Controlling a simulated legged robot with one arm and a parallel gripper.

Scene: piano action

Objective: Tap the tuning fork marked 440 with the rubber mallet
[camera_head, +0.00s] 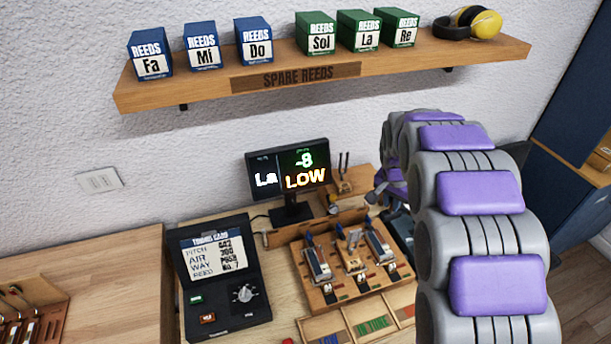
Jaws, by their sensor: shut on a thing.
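My gripper (375,196) is small in view behind the bench, at the far end of my arm, and my arm partly hides it. It is shut; its fingertips are hard to make out. A long wooden handle with a short head at its left end, seemingly the rubber mallet (266,239), stretches left from near the gripper, in front of the screen. A pair of dark upright prongs, seemingly a tuning fork (343,161), stands on a wooden block (352,184) behind and left of the gripper. No 440 mark is legible. The mallet head is apart from the prongs.
A screen (288,172) reads La, -8, LOW. A wooden reed tray (330,296) stands in front of it, with a black tuning-card case (222,276) to its left. Above, a shelf (200,92) holds reed boxes and yellow earmuffs (484,23). My arm hides the right side.

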